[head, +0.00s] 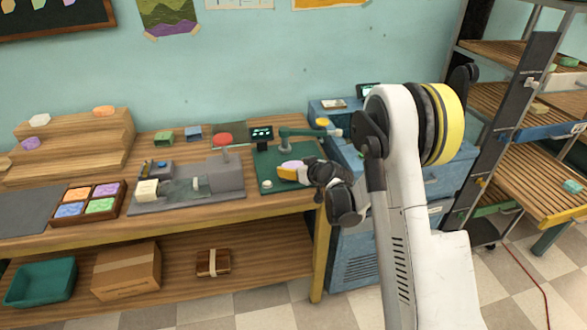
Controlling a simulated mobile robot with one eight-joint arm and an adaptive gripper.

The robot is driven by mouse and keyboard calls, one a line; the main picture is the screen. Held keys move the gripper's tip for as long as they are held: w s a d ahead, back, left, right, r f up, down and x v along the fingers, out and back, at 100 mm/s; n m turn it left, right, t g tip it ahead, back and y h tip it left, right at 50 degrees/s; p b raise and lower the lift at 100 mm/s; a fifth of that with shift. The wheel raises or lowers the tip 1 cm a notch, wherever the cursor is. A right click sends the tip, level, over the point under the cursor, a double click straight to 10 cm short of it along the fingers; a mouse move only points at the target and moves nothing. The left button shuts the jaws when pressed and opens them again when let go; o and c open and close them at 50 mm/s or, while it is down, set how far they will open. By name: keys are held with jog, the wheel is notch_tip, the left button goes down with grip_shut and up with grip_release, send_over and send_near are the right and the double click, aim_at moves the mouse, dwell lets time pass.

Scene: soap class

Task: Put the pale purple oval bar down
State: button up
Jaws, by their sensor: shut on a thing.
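The pale purple oval bar (291,164) shows just past my gripper's yellow fingertips (289,172). My gripper is shut on the bar and holds it over the dark green base (290,186) of a bench device, near its middle. The fingers hide part of the bar's near side. I cannot tell whether the bar touches the base. The device's green arm (300,132) reaches across behind the bar.
A small pale round knob (267,184) sits at the base's front left. A small screen (261,134) stands behind. A grey fixture (215,178) and a tray of coloured bars (112,188) stand to the left. A blue cabinet (345,125) is at the right.

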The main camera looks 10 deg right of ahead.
jog(key=shift+f+b, duration=0.3)
jog(key=o, duration=1.2)
jog(key=shift+d, duration=0.1)
